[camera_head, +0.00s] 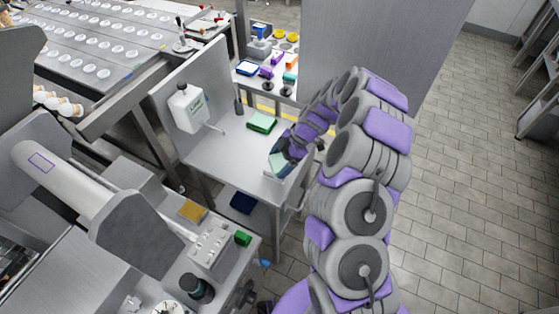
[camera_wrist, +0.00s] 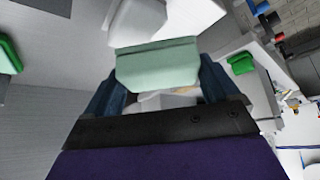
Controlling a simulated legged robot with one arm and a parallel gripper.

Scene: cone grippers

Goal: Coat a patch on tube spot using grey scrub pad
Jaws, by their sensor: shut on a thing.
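My gripper (camera_head: 282,158) is over the right part of the metal side table, with purple and grey arm links leading to it. In the wrist view its dark blue fingers (camera_wrist: 158,92) are shut on a pale grey-green pad (camera_wrist: 158,64), which also shows in the head view (camera_head: 279,163). I see no plainly grey pad elsewhere. The tube (camera_head: 75,185) is a thick light-grey cylinder at the left of the head view, well apart from my gripper. A thin purple rectangle outline (camera_head: 41,162) marks a spot on its upper side.
A green pad (camera_head: 262,122) lies on the side table (camera_head: 215,160). A white dispenser bottle (camera_head: 187,108) is at its back panel. A yellow-brown pad (camera_head: 193,211) and a small green block (camera_head: 243,239) are near the tube. Tiled floor (camera_head: 450,200) is open at right.

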